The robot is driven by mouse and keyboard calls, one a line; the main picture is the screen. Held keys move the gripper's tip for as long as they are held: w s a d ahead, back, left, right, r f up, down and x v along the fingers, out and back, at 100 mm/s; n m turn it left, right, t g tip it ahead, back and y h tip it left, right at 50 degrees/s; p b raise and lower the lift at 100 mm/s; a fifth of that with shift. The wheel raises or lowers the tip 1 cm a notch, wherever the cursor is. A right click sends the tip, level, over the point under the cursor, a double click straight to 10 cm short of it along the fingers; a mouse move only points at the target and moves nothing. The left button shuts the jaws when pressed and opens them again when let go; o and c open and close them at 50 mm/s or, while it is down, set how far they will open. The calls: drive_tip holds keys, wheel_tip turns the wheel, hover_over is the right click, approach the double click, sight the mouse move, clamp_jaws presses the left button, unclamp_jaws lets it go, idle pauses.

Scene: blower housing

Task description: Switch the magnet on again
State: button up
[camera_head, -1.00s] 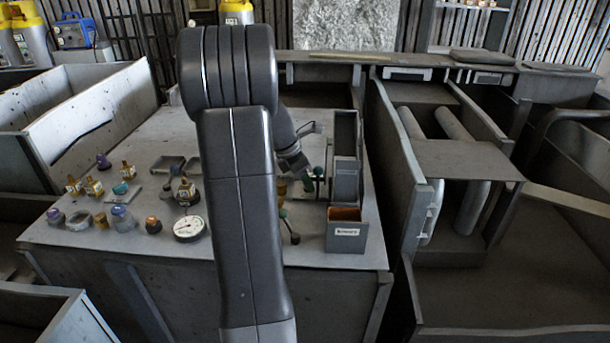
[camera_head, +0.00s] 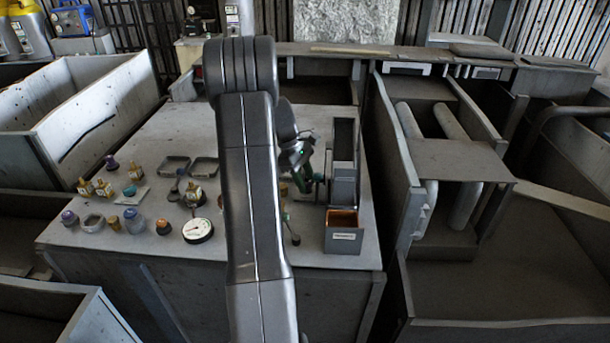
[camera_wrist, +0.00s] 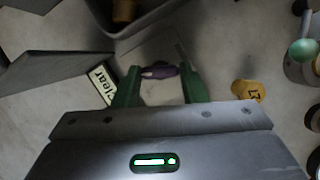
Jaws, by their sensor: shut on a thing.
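My gripper (camera_head: 302,184) is at the right side of the workbench, beside the tall grey bin, with a small green light on its body. In the wrist view its two green fingers (camera_wrist: 160,88) stand either side of a small purple piece (camera_wrist: 160,71) and are shut on it. The purple piece sits over a pale grey surface. I cannot tell whether it belongs to the magnet, nor which way any switch is set. My arm hides part of the bench in the head view.
The tall grey bin (camera_head: 343,180) and an orange-lined labelled bin (camera_head: 343,236) stand right of my gripper. Small parts and a round gauge (camera_head: 197,230) are at the bench's left. The wrist view shows a yellow part (camera_wrist: 247,90), a teal-ended part (camera_wrist: 303,50) and a "clear" label (camera_wrist: 103,84).

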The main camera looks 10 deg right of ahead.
drive_tip(key=shift+w+r+m+g+p, duration=0.1)
drive_tip(key=shift+m+g+p, duration=0.25)
drive_tip(key=shift+m, duration=0.55)
drive_tip(key=shift+y, duration=0.3)
drive_tip(key=o, duration=1)
drive_tip(key=v, duration=1.3)
drive_tip(key=shift+r+b, duration=0.35)
drive_tip(key=shift+b, duration=0.05)
